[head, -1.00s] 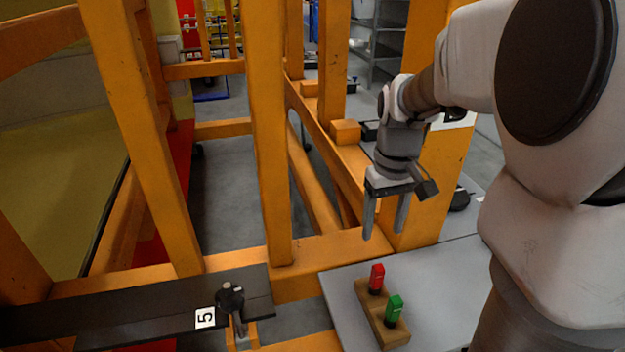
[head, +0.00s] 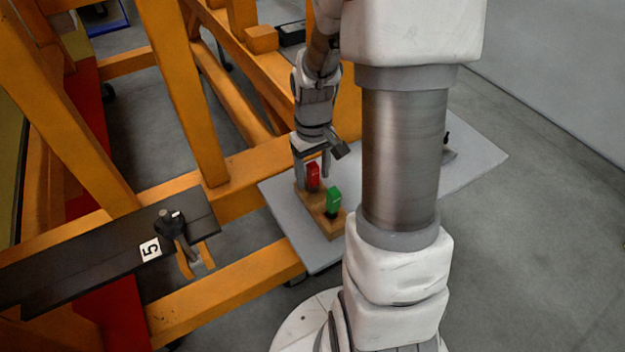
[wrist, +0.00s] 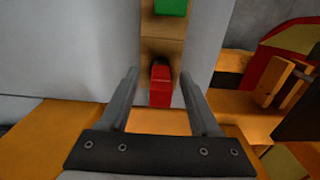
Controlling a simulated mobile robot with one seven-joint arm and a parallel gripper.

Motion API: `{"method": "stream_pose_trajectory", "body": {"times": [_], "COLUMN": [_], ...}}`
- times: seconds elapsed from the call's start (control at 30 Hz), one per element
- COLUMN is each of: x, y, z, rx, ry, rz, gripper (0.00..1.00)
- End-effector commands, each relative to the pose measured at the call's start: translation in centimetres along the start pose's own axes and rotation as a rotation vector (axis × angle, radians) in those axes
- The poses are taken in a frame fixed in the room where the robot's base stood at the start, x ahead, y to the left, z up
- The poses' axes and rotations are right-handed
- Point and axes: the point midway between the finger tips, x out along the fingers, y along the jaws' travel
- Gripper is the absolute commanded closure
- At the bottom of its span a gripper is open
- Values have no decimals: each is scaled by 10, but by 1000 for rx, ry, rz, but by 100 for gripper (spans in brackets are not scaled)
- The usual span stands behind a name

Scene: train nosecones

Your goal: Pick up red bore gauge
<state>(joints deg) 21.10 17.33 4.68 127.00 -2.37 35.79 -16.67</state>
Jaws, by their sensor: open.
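The red bore gauge (head: 314,176) stands upright in a wooden block (head: 331,228) on a grey board. The green gauge (head: 333,200) stands in the same block, nearer the camera. My gripper (head: 313,180) is open and lowered around the red gauge, with a finger on either side of it. In the wrist view the red gauge (wrist: 160,84) lies between the tips of my open gripper (wrist: 160,82), with gaps on both sides. The green gauge (wrist: 171,7) is at the top edge there. I cannot tell whether a finger touches the red gauge.
The grey board (head: 470,178) has bare room right of the block. Orange frame beams (head: 226,293) run close behind and left of it. A dark beam (head: 75,262) with a "5" label and a dark tool (head: 170,224) are at the left.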

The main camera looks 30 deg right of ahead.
Motion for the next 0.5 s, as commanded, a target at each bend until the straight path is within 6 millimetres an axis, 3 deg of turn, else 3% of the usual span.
{"method": "stream_pose_trajectory", "body": {"times": [0.3, 0.5], "x": [7, 7], "y": [0, 0], "z": [0, 0], "rx": [0, 0], "ry": [0, 1], "rz": [0, 0], "gripper": [36, 70]}}
